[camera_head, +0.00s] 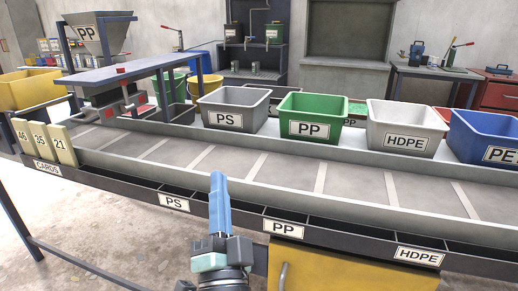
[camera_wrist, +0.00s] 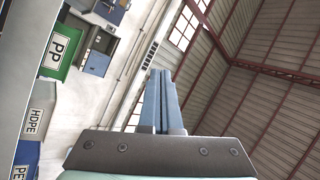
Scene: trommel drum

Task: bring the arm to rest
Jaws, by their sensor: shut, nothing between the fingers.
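My gripper (camera_head: 216,180) is at the bottom centre of the head view, with its blue fingers pointing up and together. It stands in front of the sorting line, between the PS label (camera_head: 174,202) and the PP label (camera_head: 283,227) on the front channel. In the wrist view my gripper (camera_wrist: 160,78) is also shut, with nothing between the fingers. Behind it in that view are the wall and the roof beams.
The belt (camera_head: 270,170) runs across, bare. Behind it stand the PS bin (camera_head: 215,105), green PP bin (camera_head: 290,110), HDPE bin (camera_head: 385,120) and blue PE bin (camera_head: 475,125). Number cards (camera_head: 60,143) stand at left. A yellow panel (camera_head: 330,270) is at bottom right.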

